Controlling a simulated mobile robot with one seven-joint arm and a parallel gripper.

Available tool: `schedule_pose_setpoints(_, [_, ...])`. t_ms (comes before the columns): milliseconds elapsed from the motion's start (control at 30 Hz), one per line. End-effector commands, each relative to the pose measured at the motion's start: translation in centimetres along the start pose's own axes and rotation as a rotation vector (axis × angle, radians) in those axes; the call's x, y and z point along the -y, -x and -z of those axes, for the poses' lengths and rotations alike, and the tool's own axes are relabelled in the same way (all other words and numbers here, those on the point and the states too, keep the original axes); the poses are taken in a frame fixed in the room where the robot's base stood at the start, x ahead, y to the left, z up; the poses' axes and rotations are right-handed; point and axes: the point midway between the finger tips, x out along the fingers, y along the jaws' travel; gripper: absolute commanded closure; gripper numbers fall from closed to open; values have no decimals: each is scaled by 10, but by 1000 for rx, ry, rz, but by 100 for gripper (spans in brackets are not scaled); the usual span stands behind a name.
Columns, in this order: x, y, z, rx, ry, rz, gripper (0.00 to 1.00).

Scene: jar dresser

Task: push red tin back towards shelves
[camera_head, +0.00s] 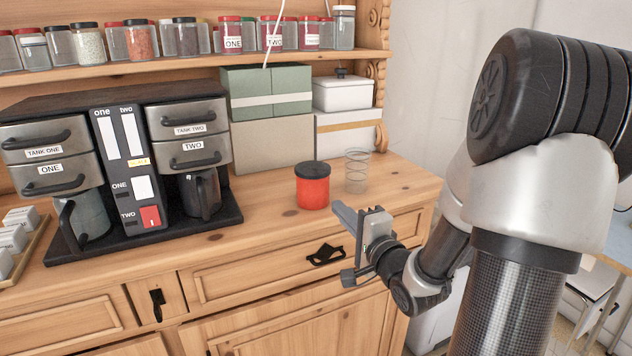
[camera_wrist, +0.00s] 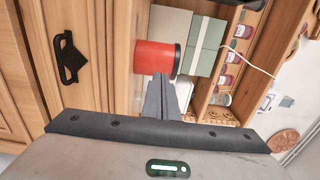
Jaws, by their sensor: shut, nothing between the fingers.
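The red tin (camera_head: 312,188) with a black lid stands upright on the wooden dresser top (camera_head: 262,206), right of the coffee machine and in front of the stacked boxes. In the wrist view the red tin (camera_wrist: 154,57) appears sideways, just beyond the fingertips. My gripper (camera_head: 343,214) is shut and empty, in front of the dresser's front edge and a little right of the tin. It looks apart from the tin in the head view. In the wrist view my gripper's closed fingers (camera_wrist: 161,92) overlap the tin's lower part in the picture; I cannot tell the exact gap.
A clear glass (camera_head: 357,172) stands close to the tin's right. Behind are green boxes (camera_head: 266,92), a beige box (camera_head: 272,145) and a white box (camera_head: 341,93). A coffee machine (camera_head: 125,165) stands left. The shelf (camera_head: 180,64) above holds several jars.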

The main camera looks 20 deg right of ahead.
Motion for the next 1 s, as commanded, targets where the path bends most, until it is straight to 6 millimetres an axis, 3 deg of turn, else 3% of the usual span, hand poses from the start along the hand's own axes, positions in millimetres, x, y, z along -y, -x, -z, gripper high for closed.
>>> schedule_pose_setpoints(200, [-4, -46, -2, 4, 1, 3, 100])
schedule_pose_setpoints(400, [-3, -70, -1, 2, 0, 1, 100])
schedule_pose_setpoints(867, [-3, -77, -1, 1, 0, 1, 100])
schedule_pose_setpoints(1000, [-2, -93, -1, 4, 1, 2, 100])
